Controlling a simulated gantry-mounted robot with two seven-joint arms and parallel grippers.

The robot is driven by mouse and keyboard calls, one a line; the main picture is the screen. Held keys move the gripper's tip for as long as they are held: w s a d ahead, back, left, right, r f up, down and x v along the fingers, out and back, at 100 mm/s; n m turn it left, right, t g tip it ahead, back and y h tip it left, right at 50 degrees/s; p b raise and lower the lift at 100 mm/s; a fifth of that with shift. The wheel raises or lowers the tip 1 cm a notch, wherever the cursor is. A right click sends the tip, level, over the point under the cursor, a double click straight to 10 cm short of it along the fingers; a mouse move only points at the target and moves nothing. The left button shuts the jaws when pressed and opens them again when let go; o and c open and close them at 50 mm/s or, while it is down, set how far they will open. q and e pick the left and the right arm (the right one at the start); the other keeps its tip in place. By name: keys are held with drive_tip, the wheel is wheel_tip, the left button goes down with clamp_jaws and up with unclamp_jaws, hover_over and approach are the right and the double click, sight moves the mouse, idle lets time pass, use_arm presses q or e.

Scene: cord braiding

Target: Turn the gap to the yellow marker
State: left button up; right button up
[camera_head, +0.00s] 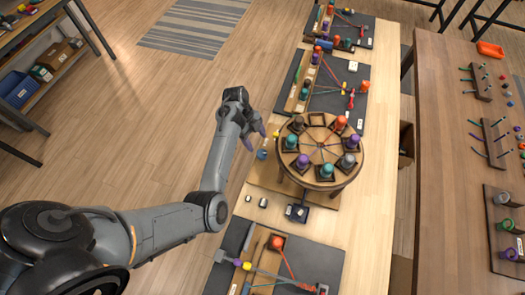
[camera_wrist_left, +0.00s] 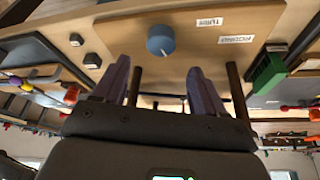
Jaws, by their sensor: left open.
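The round wooden braiding disk (camera_head: 322,178) stands on a board in the middle of the bench. Several orange, purple, grey and teal bobbins sit in square holders around it. The one empty holder, the gap (camera_head: 318,119), is at the disk's far edge. A small yellow marker (camera_head: 276,134) shows at the disk's left edge. A blue knob (camera_head: 262,154) is left of the disk; it also shows in the left wrist view (camera_wrist_left: 160,40). My left gripper (camera_head: 256,136) is open and empty near the knob, its fingers (camera_wrist_left: 160,68) apart on either side of the knob's line. My right gripper is out of view.
Dark mats with cords and bobbins lie behind the disk and a near mat (camera_head: 328,262) in front. A small dark box (camera_head: 297,213) sits in front of the disk. A darker table (camera_head: 445,160) with racks stands at right. Floor is open at left.

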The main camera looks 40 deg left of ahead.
sight(263, 154)
use_arm(q)
drive_tip(key=x, duration=0.7)
drive_tip(key=shift+d+f, duration=0.1)
drive_tip(key=shift+f, duration=0.2)
drive_tip(key=c, duration=1.1)
drive_tip(key=shift+o, duration=0.2)
drive_tip(key=shift+r, duration=0.1)
